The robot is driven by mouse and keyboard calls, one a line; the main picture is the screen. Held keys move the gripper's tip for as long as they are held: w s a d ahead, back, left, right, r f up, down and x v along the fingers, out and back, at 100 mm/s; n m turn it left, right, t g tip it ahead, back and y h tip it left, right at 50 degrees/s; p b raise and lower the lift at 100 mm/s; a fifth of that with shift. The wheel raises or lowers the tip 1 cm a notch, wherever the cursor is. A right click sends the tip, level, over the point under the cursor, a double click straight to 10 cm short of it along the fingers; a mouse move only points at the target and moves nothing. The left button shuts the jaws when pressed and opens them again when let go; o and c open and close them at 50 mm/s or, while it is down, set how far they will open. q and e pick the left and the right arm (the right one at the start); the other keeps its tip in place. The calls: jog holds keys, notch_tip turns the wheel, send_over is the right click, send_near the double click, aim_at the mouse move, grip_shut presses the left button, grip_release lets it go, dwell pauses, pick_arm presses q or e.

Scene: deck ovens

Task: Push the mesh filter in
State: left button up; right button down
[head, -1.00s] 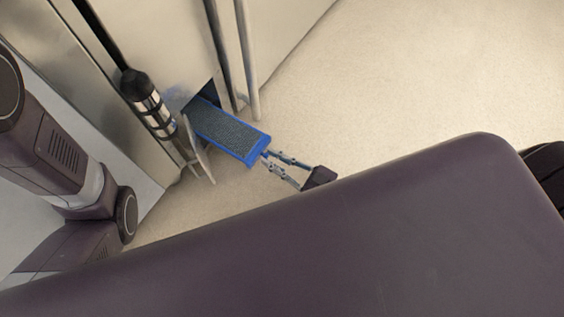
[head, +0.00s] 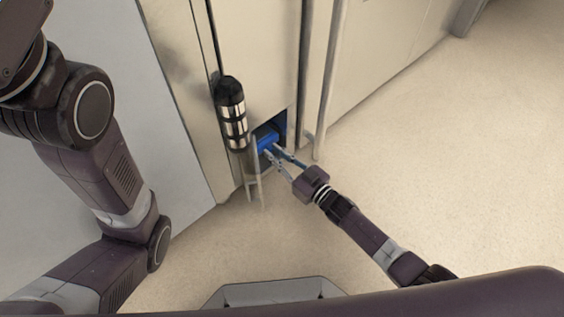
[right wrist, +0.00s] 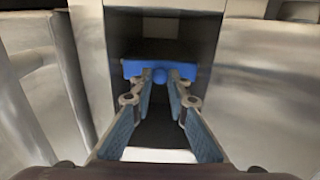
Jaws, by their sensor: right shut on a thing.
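The mesh filter (head: 267,138) is blue and sits inside a dark square slot low in the oven front. In the head view only its blue front end shows. In the right wrist view the filter (right wrist: 134,69) lies level across the slot, with a round blue knob at the middle of its front. My right gripper (head: 269,153) is shut on this knob, its fingers reaching into the slot opening. In the right wrist view both fingers of the gripper (right wrist: 160,78) close on the knob from either side. My left gripper is out of view.
A thin open flap (head: 255,178) stands just left of the slot. A black and silver cylinder (head: 231,112) hangs above it. A vertical metal bar (head: 326,95) runs right of the slot. The floor (head: 440,170) to the right is clear.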

jog(key=shift+w, duration=0.2)
jog(key=c, duration=1.9)
grip_release()
jog(key=shift+a, duration=0.2)
jog(key=shift+d, duration=0.1)
jog(key=v, duration=1.1)
jog(key=shift+s+d, duration=0.25)
jog(key=shift+s, duration=0.1)
